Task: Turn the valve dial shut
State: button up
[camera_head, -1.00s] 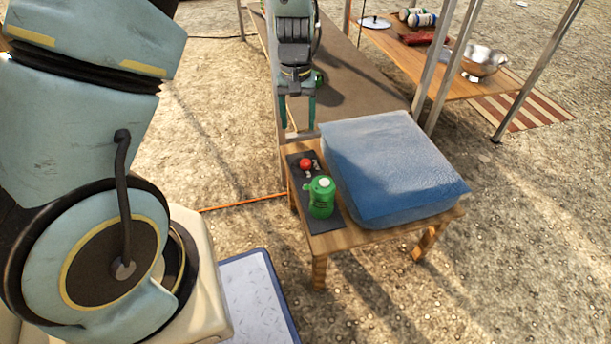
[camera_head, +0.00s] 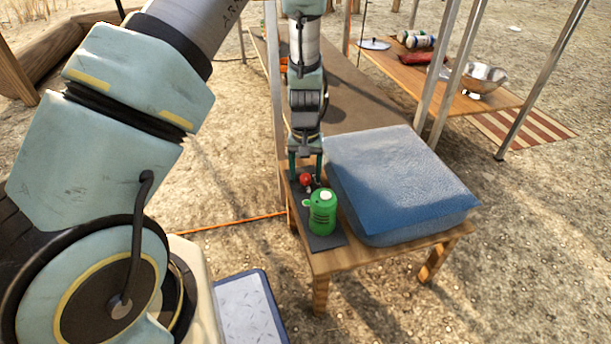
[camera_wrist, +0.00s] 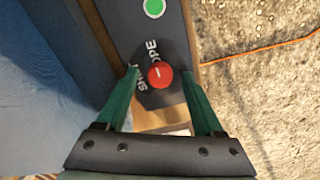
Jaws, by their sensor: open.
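The red valve dial (camera_head: 305,179) sits on a dark panel (camera_head: 327,241) on a small wooden table, behind a green canister (camera_head: 322,214). In the wrist view the dial (camera_wrist: 160,75) is round with a pale mark, and lettering on the panel beside it is partly readable as "OPE" and "SH". My gripper (camera_head: 305,179) points down over the dial. In the wrist view its two green fingers (camera_wrist: 160,80) are apart, one on each side of the dial, with no visible contact. The exact height of the fingertips above the panel cannot be told.
A blue cushion (camera_head: 400,180) fills the right of the small table (camera_head: 345,262). The green canister stands close in front of the dial. Metal poles (camera_head: 450,70) and a table with a bowl (camera_head: 484,78) are at the back right. An orange cord (camera_head: 230,223) lies on the ground.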

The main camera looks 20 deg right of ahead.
jog(key=shift+f, duration=0.1)
jog(key=shift+c, duration=0.3)
grip_shut()
